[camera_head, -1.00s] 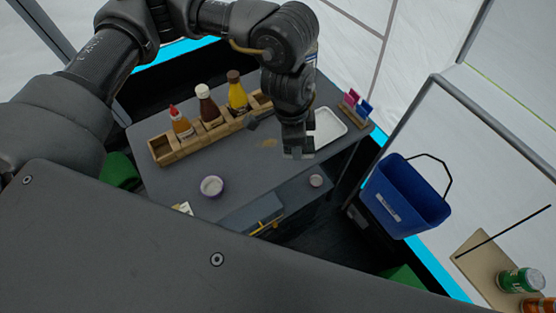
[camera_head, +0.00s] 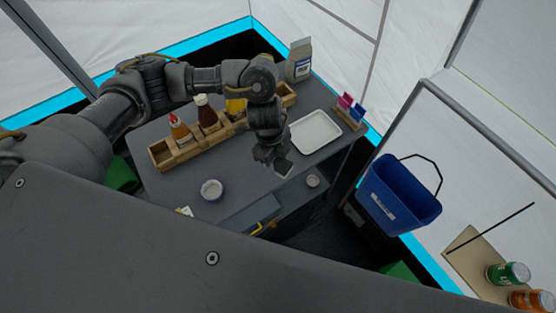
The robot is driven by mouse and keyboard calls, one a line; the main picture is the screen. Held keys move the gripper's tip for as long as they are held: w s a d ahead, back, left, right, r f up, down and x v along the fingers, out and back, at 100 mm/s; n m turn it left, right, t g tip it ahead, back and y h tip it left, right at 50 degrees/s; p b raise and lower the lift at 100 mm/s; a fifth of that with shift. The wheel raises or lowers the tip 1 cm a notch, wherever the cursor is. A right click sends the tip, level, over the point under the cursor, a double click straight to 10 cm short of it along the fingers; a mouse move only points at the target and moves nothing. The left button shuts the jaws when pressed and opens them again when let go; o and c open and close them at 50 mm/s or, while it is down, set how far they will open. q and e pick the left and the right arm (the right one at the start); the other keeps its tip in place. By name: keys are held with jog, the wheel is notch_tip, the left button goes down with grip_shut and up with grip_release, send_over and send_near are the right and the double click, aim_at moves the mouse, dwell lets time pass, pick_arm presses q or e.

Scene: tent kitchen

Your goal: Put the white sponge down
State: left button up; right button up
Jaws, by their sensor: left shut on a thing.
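My left gripper (camera_head: 274,161) hangs over the dark table near its front edge, left of the white tray. It is shut on a small pale grey-white piece (camera_head: 284,169), which looks like the white sponge. The fingers and wrist hide part of it. I cannot tell whether it touches the table top or is held just above it. My right gripper is not in view.
A wooden rack (camera_head: 160,156) with several sauce bottles stands at the back left of the dark table (camera_head: 245,180). A blue bucket (camera_head: 400,195) stands at right.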

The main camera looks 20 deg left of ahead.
pick_arm(q)
jog(key=w+f, duration=0.2)
jog(key=f, duration=0.1)
jog(key=w+f+b, duration=0.1)
jog(key=shift+w+a+f, duration=0.25)
jog(key=shift+w+f, duration=0.05)
jog(key=shift+f, duration=0.1)
jog(key=shift+w+a+f, duration=0.1)
jog(key=shift+w+f, duration=0.2)
jog(key=shift+w, duration=0.05)
jog(key=shift+w+f, duration=0.1)
jog(key=shift+f, duration=0.15)
jog(key=shift+w+f+b, duration=0.1)
jog(key=shift+f+b, duration=0.25)
jog(key=shift+f, duration=1.15)
jog(key=shift+f, duration=0.2)
jog(key=o, duration=1)
